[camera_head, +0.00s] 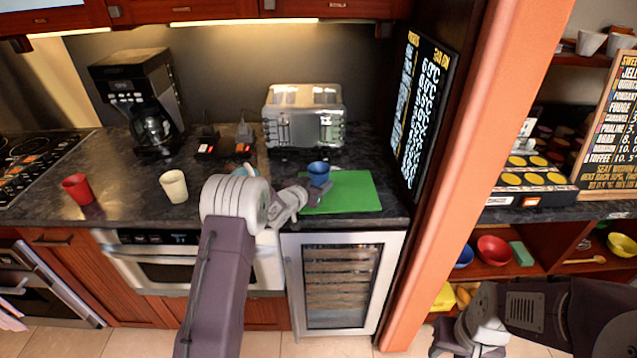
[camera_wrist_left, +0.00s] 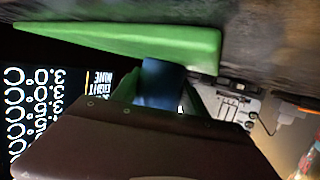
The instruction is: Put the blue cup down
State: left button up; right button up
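The blue cup (camera_head: 318,172) is upright at the left part of the green board (camera_head: 352,194) on the counter. My left gripper (camera_head: 310,186) reaches it from the left and front. In the left wrist view the cup (camera_wrist_left: 161,82) sits between the two fingers, which appear shut on it, with the green board (camera_wrist_left: 120,40) close by. I cannot tell whether the cup's base touches the board. My right gripper (camera_head: 468,350) is low at the bottom right, partly cut off, away from the counter; its fingers are unclear.
A silver toaster (camera_head: 304,117) stands behind the board. A white cup (camera_head: 173,186), a red cup (camera_head: 77,188) and a coffee machine (camera_head: 143,105) are to the left. An orange post (camera_head: 455,160) and a dark menu board (camera_head: 420,110) bound the right side.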

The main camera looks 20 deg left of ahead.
pick_arm(q)
jog(key=shift+o, duration=1.1)
jog(key=shift+r+p, duration=0.3)
jog(key=shift+r, duration=0.05)
jog(key=v, duration=1.2)
jog(key=shift+f+b, duration=0.15)
jog(key=shift+b, duration=0.25)
